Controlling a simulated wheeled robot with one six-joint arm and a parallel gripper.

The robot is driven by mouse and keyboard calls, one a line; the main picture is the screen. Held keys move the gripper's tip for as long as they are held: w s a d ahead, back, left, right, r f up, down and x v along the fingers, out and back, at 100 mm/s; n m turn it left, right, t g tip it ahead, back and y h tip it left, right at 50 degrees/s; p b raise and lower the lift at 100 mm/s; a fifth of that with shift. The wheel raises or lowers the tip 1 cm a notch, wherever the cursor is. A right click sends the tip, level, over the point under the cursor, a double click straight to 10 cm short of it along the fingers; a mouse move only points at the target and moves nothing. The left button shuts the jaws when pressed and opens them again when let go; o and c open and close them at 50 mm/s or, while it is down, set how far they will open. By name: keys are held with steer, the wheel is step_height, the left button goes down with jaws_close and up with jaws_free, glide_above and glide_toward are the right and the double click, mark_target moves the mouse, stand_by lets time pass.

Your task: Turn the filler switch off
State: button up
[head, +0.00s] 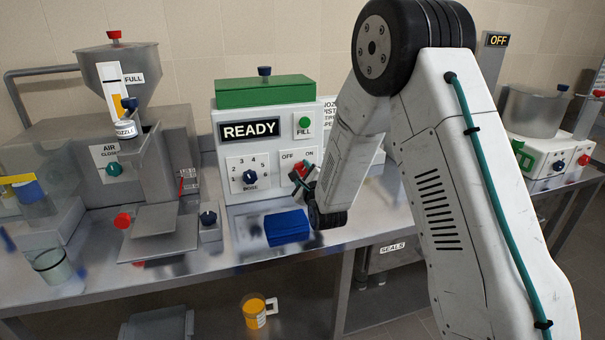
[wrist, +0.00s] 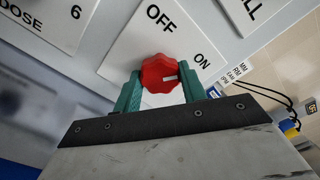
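The filler switch is a red knob (wrist: 160,73) on a white plate marked OFF and ON on the filling machine's front. In the wrist view its white mark points right, to the ON side rather than to OFF. My gripper (wrist: 160,88) has its two green fingers on either side of the knob, seemingly touching it. In the head view the red knob (head: 299,168) is partly hidden by my gripper (head: 304,178). The machine's sign (head: 249,130) reads READY.
A dose dial (head: 250,177) and a green FILL button (head: 304,122) are on the same panel. A blue block (head: 287,229) lies on the bench below. A steel hopper (head: 130,72) stands at left. A second red knob (head: 583,160) is on the machine at far right.

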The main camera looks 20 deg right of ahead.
steer(key=c, duration=0.4)
steer(key=shift+o, duration=0.2)
steer(key=n, duration=0.5)
steer(key=shift+n, duration=0.3)
steer(key=n, duration=0.4)
steer(key=shift+n, duration=2.1)
steer(key=o, duration=1)
